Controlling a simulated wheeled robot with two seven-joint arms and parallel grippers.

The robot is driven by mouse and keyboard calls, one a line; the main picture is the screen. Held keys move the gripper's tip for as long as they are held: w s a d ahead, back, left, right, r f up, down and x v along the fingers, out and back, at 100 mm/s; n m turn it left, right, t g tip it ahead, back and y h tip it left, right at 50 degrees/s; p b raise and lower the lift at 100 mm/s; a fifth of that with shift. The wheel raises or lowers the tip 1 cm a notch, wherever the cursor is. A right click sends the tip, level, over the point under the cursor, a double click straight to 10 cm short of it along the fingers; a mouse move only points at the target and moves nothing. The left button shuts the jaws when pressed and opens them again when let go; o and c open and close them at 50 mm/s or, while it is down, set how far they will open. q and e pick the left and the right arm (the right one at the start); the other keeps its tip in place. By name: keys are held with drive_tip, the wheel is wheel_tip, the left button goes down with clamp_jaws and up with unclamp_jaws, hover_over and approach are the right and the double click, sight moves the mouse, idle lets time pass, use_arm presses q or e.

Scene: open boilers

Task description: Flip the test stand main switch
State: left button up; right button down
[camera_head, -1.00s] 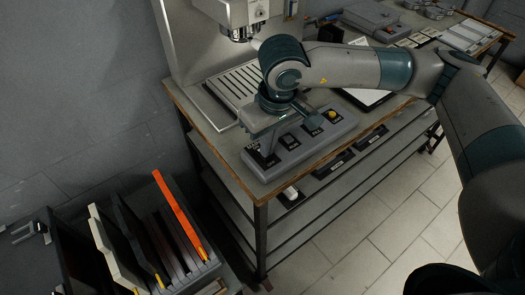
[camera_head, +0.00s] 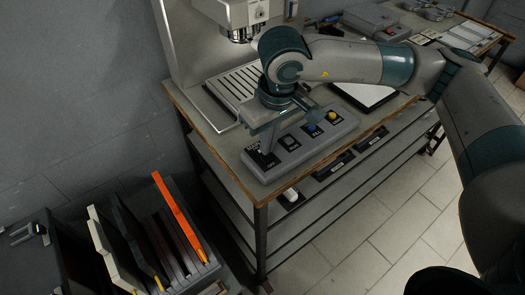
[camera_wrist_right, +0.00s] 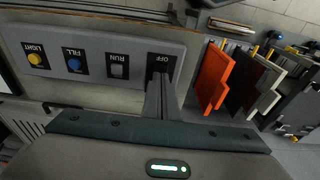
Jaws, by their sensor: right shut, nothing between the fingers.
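The grey control panel (camera_head: 300,148) sits on the front edge of the workbench. In the right wrist view it (camera_wrist_right: 200,52) carries a yellow LIGHT button (camera_wrist_right: 35,59), a blue FILL button (camera_wrist_right: 74,64), a RUN rocker switch (camera_wrist_right: 118,70) and a position labelled OFF (camera_wrist_right: 161,58). My left gripper is not in view.
A steel machine with a drip grate (camera_head: 236,92) stands behind the panel. A rack with an orange board (camera_head: 178,215) and darker boards is at lower left. A white sheet (camera_head: 366,93) lies to the right on the bench. Floor in front is clear.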

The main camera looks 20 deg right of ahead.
sight(267, 158)
drive_tip(key=shift+r, duration=2.6)
